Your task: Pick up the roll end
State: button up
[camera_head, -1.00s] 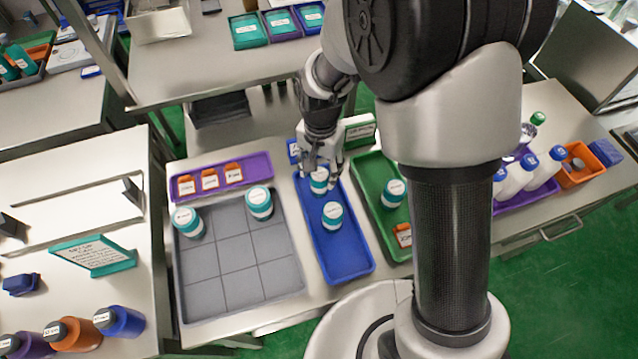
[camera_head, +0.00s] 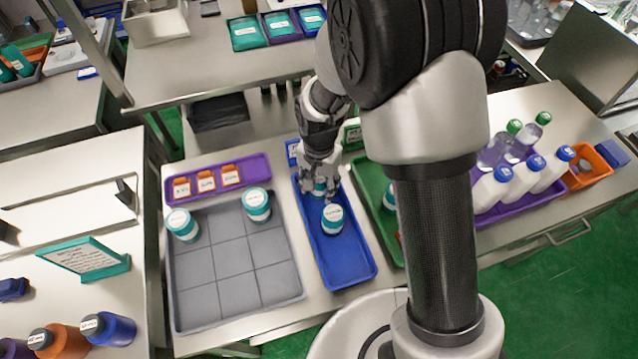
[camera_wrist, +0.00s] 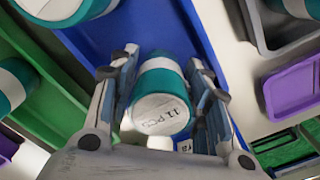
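A white roll end with teal bands and a printed label sits between the two fingers of my gripper in the wrist view (camera_wrist: 163,98). In the head view my gripper (camera_head: 321,190) is low over the back of the blue tray (camera_head: 345,272), and it mostly hides that roll end (camera_head: 319,188). The fingers (camera_wrist: 163,75) stand close on both sides of it; I see no clear grip. A second teal and white roll end (camera_head: 332,219) stands in front of it in the same tray.
The grey gridded tray (camera_head: 238,290) to the left holds two similar rolls (camera_head: 256,205). A green tray (camera_head: 370,185) lies close on the right, partly hidden by my arm. A purple tray (camera_head: 255,168) with orange items lies behind the grey one.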

jog(key=c, duration=0.6)
jog(key=shift+r, duration=0.1)
jog(key=shift+c, duration=0.2)
